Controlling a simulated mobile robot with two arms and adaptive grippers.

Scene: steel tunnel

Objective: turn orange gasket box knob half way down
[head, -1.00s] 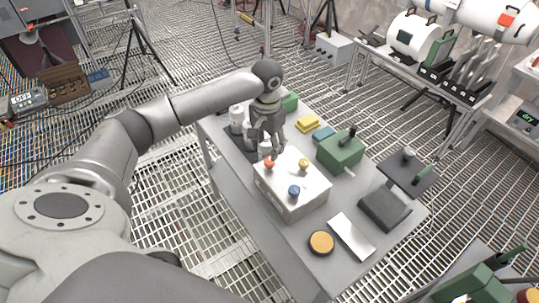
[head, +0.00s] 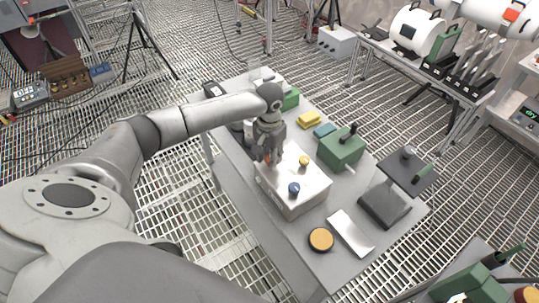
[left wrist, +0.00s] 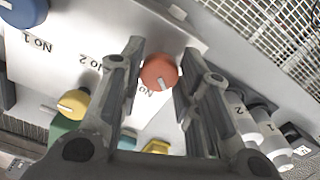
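The gasket box (head: 292,206) is a pale box on the grey table, with three knobs on top. The orange knob (left wrist: 158,72) lies between the two fingers of my left gripper (left wrist: 163,58) in the left wrist view. The fingers stand on either side of it, with gaps visible. Its white pointer mark faces the bottom of that view, and its label is partly hidden. In the head view my left gripper (head: 267,158) largely covers this knob. The blue knob (head: 294,188) and yellow knob (head: 304,161) are clear of the gripper. My right gripper is not in view.
A green box with a black handle (head: 341,148) stands right of the gasket box. Yellow blocks (head: 309,119), a white plate (head: 350,233) and an orange-topped disc (head: 321,239) lie on the table. White cylinders (left wrist: 262,135) stand near the fingers in the wrist view.

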